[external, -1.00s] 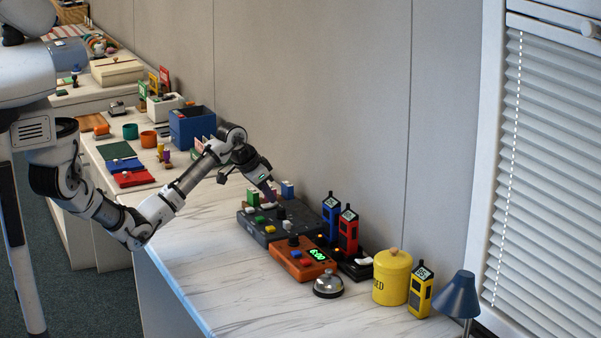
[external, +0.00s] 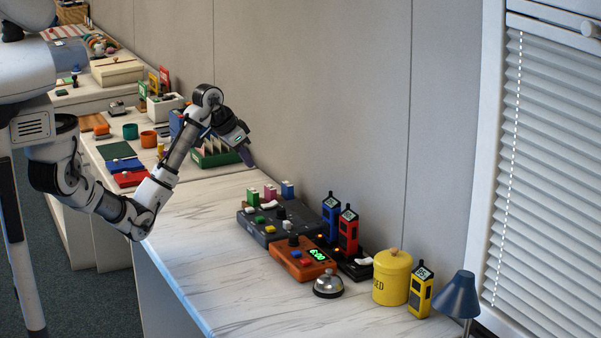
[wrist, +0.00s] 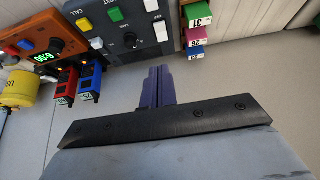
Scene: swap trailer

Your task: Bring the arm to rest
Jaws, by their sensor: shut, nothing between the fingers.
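My gripper (external: 250,160) is shut and empty, raised above the counter (external: 205,215) and to the left of the dark control panel (external: 270,232). Its fingers point down and to the right in the external view. In the wrist view the dark purple fingers (wrist: 158,86) lie together with nothing between them. They are clear of the panel, which shows at the top of that view (wrist: 128,25). My arm is bent, with its forearm rising over the counter's left part.
An orange box with a green display (external: 303,258), a bell (external: 328,284), red (external: 348,232) and blue (external: 330,215) handhelds, a yellow canister (external: 392,277) and a lamp (external: 458,295) stand right. A green card box (external: 215,153) sits behind my gripper. The front counter is clear.

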